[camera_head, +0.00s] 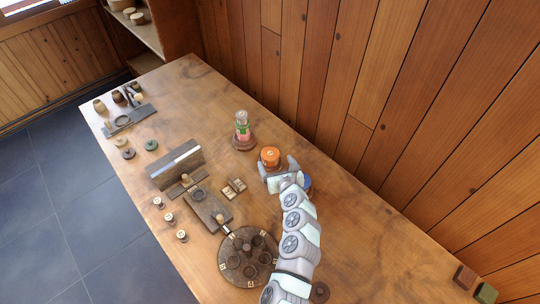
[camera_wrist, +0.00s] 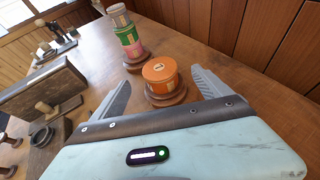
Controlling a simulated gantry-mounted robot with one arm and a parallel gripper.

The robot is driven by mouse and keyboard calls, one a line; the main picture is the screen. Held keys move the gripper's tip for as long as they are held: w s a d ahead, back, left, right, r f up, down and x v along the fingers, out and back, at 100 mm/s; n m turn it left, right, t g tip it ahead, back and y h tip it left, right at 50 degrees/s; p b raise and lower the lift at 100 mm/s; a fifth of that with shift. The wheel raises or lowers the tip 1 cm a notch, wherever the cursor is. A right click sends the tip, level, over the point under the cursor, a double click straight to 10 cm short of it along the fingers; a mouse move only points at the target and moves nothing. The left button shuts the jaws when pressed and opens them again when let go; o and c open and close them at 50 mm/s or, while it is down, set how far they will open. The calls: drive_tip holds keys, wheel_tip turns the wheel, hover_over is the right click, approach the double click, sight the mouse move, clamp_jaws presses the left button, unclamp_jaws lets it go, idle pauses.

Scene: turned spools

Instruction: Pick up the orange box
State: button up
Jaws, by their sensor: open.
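The orange box (camera_head: 270,156) is a round orange container with a pale label on its lid. In the wrist view the orange box (camera_wrist: 160,76) stands upright on a round brown wooden base (camera_wrist: 167,97). My gripper (camera_head: 277,170) is open, its two fingers (camera_wrist: 163,92) spread to the left and right of the box and base. A gap shows between the box and each finger in the wrist view. The lower front of the base is partly hidden by my gripper's body.
A blue item (camera_head: 307,183) is partly hidden by my arm. A round holed tray (camera_head: 232,262) and an upright dark board (camera_head: 176,165) stand to the left.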

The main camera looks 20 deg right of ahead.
sight(272, 159)
drive_tip(key=x, duration=0.2)
drive_tip(key=shift+w+d+f, duration=0.1)
drive_tip(key=shift+w+f, duration=0.1)
drive_tip(key=shift+w, duration=0.15)
drive_tip(key=shift+w+f+b, duration=0.55)
drive_tip(key=shift+w+f, duration=0.15)
drive_tip(key=shift+w, duration=0.2)
drive_tip(key=shift+w+f+b, duration=0.55)
drive_tip(key=shift+w+f, duration=0.1)
drive_tip(key=shift+w, duration=0.25)
drive_tip(key=shift+w+d+f, duration=0.1)
drive_tip(key=shift+w+f, duration=0.05)
drive_tip(key=shift+w, duration=0.4)
drive_tip(key=shift+c, duration=0.3)
drive_tip(key=c, duration=1.4)
